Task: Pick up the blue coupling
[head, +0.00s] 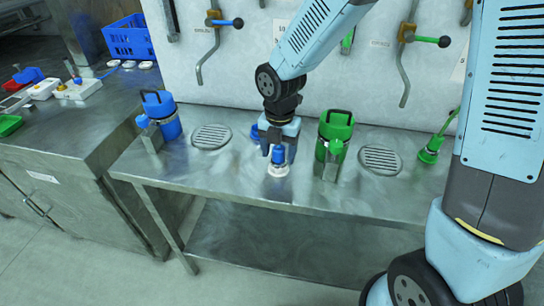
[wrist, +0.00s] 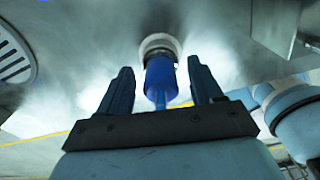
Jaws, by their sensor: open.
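The blue coupling (head: 278,155) stands upright on a white round base (head: 277,170) near the front edge of the steel bench. My gripper (head: 278,146) is above it, pointing down. In the wrist view the coupling (wrist: 160,80) is between the two spread fingers of my gripper (wrist: 160,72), with a visible gap on each side. The white ring (wrist: 160,43) shows at its far end. The fingers are open and hold nothing. My gripper partly hides the coupling's upper part in the head view.
A blue canister (head: 161,115) stands to the left and a green canister (head: 336,130) close to the right. Round grates (head: 211,136) (head: 380,160) lie in the bench top. A green funnel-like piece (head: 430,152) is farther right. Levers (head: 211,45) hang on the back wall.

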